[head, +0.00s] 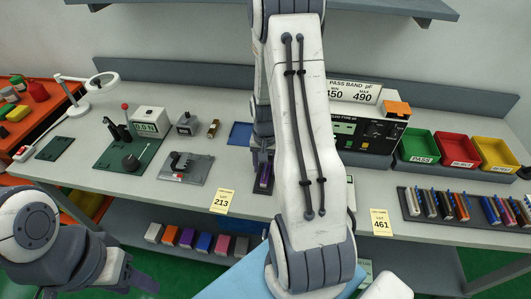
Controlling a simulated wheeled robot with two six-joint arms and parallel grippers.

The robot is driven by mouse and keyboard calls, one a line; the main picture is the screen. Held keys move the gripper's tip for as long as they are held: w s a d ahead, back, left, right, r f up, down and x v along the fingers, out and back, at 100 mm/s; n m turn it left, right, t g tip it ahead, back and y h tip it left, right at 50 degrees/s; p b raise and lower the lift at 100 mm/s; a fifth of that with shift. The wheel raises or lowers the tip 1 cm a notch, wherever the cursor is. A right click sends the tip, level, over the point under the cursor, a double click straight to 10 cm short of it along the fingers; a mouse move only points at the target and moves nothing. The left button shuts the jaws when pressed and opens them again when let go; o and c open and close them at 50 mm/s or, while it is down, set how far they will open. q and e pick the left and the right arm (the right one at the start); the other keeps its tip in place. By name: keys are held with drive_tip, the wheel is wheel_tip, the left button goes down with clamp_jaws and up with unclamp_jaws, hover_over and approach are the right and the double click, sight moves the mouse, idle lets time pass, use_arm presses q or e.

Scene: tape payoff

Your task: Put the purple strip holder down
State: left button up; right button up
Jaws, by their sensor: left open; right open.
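The purple strip holder (265,176) stands at a small dark pad (263,187) near the bench's front edge, partly hidden by my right arm. My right gripper (263,160) is open, pointing down right at the holder. Its fingertips are small and partly covered, so I cannot tell whether they touch it. My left gripper (134,281) is open and empty at the lower left, in front of the bench and away from the holder.
A grey fixture (185,167) and a yellow 213 card (222,201) stand left of the pad. A tester (368,130), bins (418,147) and a rack of coloured strips (437,205) are at the right.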

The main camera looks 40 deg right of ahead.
sight(266, 166)
wheel_tip(266, 166, up, 10)
drive_tip(key=shift+r+b, duration=0.2)
drive_tip(key=shift+b, duration=0.3)
drive_tip(key=s+a+r+n, duration=0.15)
drive_tip(key=a+n, duration=0.25)
drive_tip(key=a, duration=0.5)
drive_tip(key=a+r+n, duration=0.3)
drive_tip(key=a+n, duration=0.1)
drive_tip(key=a, duration=0.5)
drive_tip(key=s+a+r+n+y, duration=0.1)
drive_tip(key=s+a+r+n, duration=0.1)
drive_tip(key=s+a+n, duration=0.7)
drive_tip(key=s+a, duration=0.4)
drive_tip(key=s, duration=0.2)
drive_tip(key=shift+w, duration=0.1)
